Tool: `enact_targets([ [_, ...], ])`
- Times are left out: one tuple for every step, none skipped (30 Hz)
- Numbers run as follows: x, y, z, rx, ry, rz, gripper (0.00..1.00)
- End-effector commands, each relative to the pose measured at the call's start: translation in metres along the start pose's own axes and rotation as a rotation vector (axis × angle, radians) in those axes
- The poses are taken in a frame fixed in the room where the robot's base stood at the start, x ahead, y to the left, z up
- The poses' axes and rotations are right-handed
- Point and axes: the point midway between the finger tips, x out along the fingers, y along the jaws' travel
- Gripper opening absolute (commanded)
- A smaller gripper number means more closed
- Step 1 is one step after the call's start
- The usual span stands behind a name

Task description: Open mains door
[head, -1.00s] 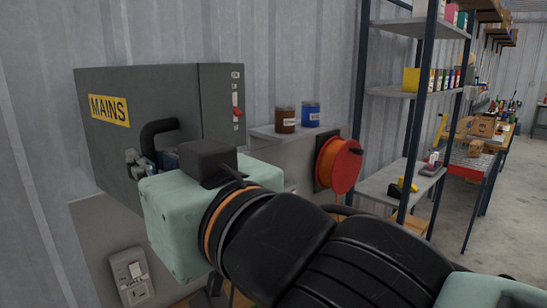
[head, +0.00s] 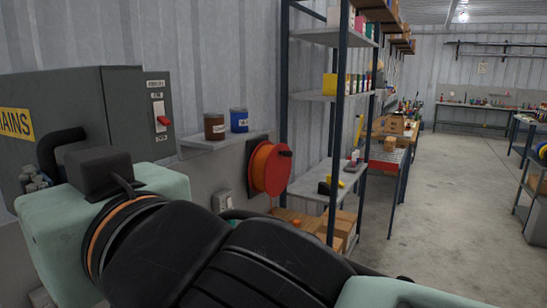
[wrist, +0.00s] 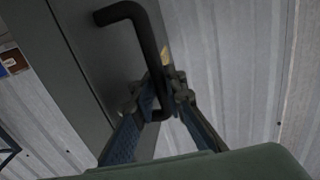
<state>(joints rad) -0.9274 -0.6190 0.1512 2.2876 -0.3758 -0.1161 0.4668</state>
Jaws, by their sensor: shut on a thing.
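The grey mains box (head: 120,95) is on the wall at the left of the head view. Its yellow MAINS label (head: 14,124) is cut by the picture edge. The black bent door handle (head: 58,142) sticks out from the front; it also shows in the wrist view (wrist: 148,40). My gripper (wrist: 160,98) is shut on the lower part of the handle, one finger on each side. In the head view my wrist hides most of the fingers and the lower front of the box. I see no clear gap at the door's edge.
A red switch (head: 161,115) is on the box's side face. A small shelf (head: 195,140) with two tins and an orange reel (head: 268,168) are to the right. Metal shelving (head: 335,120) stands beyond. The floor (head: 430,215) at the right is clear.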

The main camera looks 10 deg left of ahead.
Motion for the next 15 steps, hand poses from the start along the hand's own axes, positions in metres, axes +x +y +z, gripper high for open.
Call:
enact_targets([
  [-0.0003, -0.0007, 0.0026, -0.002, -0.005, -0.001, 0.00],
  [-0.0003, -0.0006, 0.0026, -0.002, -0.005, 0.000, 0.00],
  [-0.0003, -0.0006, 0.0027, -0.002, -0.005, 0.000, 0.00],
  [-0.0003, -0.0006, 0.0027, -0.002, -0.005, 0.000, 0.00],
  [-0.0003, -0.0006, 0.0028, -0.002, -0.005, 0.000, 0.00],
  [-0.0003, -0.0005, 0.0029, -0.002, -0.005, 0.000, 0.00],
  [-0.0002, -0.0005, 0.0029, -0.001, -0.005, 0.000, 0.13],
  [-0.0002, -0.0005, 0.0028, -0.001, -0.005, 0.000, 0.16],
  [-0.0002, -0.0004, 0.0026, -0.001, -0.005, 0.000, 0.17],
  [-0.0002, -0.0004, 0.0024, -0.001, -0.004, 0.000, 0.17],
  [-0.0002, -0.0004, 0.0022, -0.001, -0.004, 0.000, 0.17],
  [-0.0001, -0.0003, 0.0020, -0.001, -0.004, 0.000, 0.17],
  [-0.0001, -0.0002, 0.0019, -0.001, -0.003, 0.000, 0.17],
  [-0.0001, -0.0002, 0.0018, 0.000, -0.003, 0.000, 0.17],
  [-0.0001, -0.0001, 0.0016, 0.000, -0.003, 0.000, 0.17],
])
